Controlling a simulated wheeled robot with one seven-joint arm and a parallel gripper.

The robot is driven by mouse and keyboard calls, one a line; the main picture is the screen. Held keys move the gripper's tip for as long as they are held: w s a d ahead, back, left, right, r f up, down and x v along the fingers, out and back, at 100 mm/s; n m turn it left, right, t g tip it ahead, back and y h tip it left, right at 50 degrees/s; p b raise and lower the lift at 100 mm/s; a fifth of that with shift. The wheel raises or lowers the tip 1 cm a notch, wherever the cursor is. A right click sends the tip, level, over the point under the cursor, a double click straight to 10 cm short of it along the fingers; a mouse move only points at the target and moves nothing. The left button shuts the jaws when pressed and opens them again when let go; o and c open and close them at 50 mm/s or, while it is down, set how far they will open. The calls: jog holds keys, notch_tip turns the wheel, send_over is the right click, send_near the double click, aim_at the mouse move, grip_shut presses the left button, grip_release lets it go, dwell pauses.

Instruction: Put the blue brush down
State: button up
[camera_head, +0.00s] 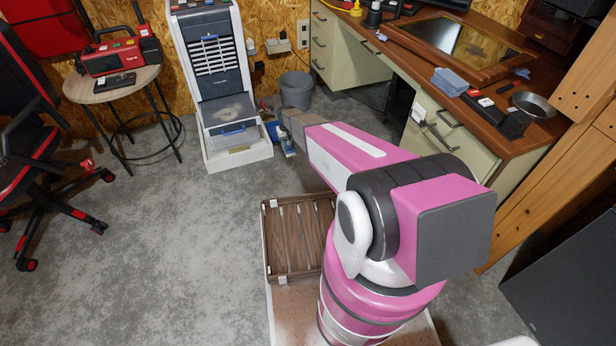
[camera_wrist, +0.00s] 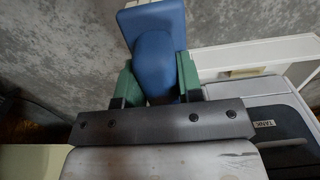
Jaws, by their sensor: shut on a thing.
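The blue brush (camera_wrist: 150,20) is between the two green fingers of my gripper (camera_wrist: 154,75) in the wrist view. The fingers are shut on it from both sides. A flat blue part points away from my gripper, with a rounded blue part between the fingers. Grey speckled floor shows behind the brush; I cannot tell the height above it. In the head view my arm reaches toward the far floor beside the white machine, and its forearm hides most of my gripper and the brush.
The tall white and grey machine (camera_head: 213,80) stands close to the left of my arm's end. A grey bin (camera_head: 296,90) stands behind. The desk (camera_head: 470,95) is at right, a round side table (camera_head: 112,83) at left. Grey floor (camera_head: 180,230) is clear at left centre.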

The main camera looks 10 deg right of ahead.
notch_tip(320, 180, down, 10)
jog(key=a, duration=0.1)
jog(key=shift+s+d+f, duration=0.2)
jog(key=shift+d+f, duration=1.65)
jog(key=shift+d, duration=0.05)
jog(key=shift+s+d+f, duration=0.15)
jog(key=shift+d+f, duration=1.65)
jog(key=shift+d, duration=0.05)
jog(key=shift+s+d+f, duration=0.2)
jog(key=shift+d+f, duration=1.65)
jog(key=shift+d, duration=0.05)
jog(key=shift+f, duration=0.15)
jog(key=o, duration=0.8)
